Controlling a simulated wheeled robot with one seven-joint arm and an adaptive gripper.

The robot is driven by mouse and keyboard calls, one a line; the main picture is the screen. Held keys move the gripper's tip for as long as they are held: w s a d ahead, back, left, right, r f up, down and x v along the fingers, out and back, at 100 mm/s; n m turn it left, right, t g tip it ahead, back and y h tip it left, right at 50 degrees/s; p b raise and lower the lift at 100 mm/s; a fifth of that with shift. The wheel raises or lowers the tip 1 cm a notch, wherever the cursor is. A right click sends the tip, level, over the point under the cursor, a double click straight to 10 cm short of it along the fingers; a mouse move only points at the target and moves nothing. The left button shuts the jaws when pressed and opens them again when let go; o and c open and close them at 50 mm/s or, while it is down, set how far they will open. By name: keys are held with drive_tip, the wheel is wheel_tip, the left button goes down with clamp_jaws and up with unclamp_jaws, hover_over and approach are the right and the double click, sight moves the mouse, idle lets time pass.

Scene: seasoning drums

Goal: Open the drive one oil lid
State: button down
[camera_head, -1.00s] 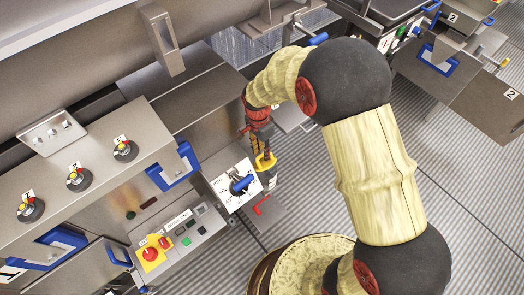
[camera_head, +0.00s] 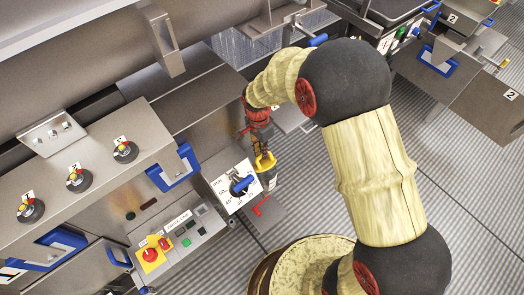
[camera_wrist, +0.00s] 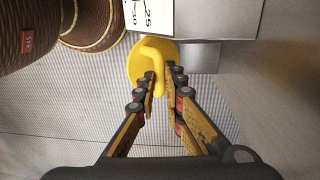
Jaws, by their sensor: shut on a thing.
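The yellow oil lid (camera_wrist: 139,68) is a round disc with a raised curved handle in the wrist view. My gripper (camera_wrist: 160,77) is shut on that handle, with one finger on each side of it. In the head view the lid (camera_head: 266,168) shows as a small yellow piece just below my gripper (camera_head: 263,152), right of the dial plate. Whether the lid is seated or lifted cannot be told, and what lies under it is hidden.
A white dial plate (camera_head: 222,183) with a blue knob (camera_head: 243,185) stands close on the left. A red lever (camera_head: 262,206) is just below. A button panel (camera_head: 182,236) and a blue handle (camera_head: 177,170) are further left.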

idle(0.4)
drive_tip(key=shift+w+a+r+p, duration=0.2)
drive_tip(key=shift+w+a+p, duration=0.15)
drive_tip(key=shift+w+p, duration=0.25)
drive_tip(key=shift+w+a+f+p, duration=0.2)
drive_tip(key=shift+w+a+p, duration=0.2)
drive_tip(key=shift+w, duration=0.05)
drive_tip(key=c, duration=2.3)
unclamp_jaws()
drive_tip(key=o, duration=0.4)
drive_tip(key=shift+w, duration=0.1)
drive_tip(key=shift+r, duration=0.1)
wheel_tip(320, 180, up, 12)
drive_tip(key=shift+w+a, duration=0.35)
drive_tip(key=shift+w, duration=0.1)
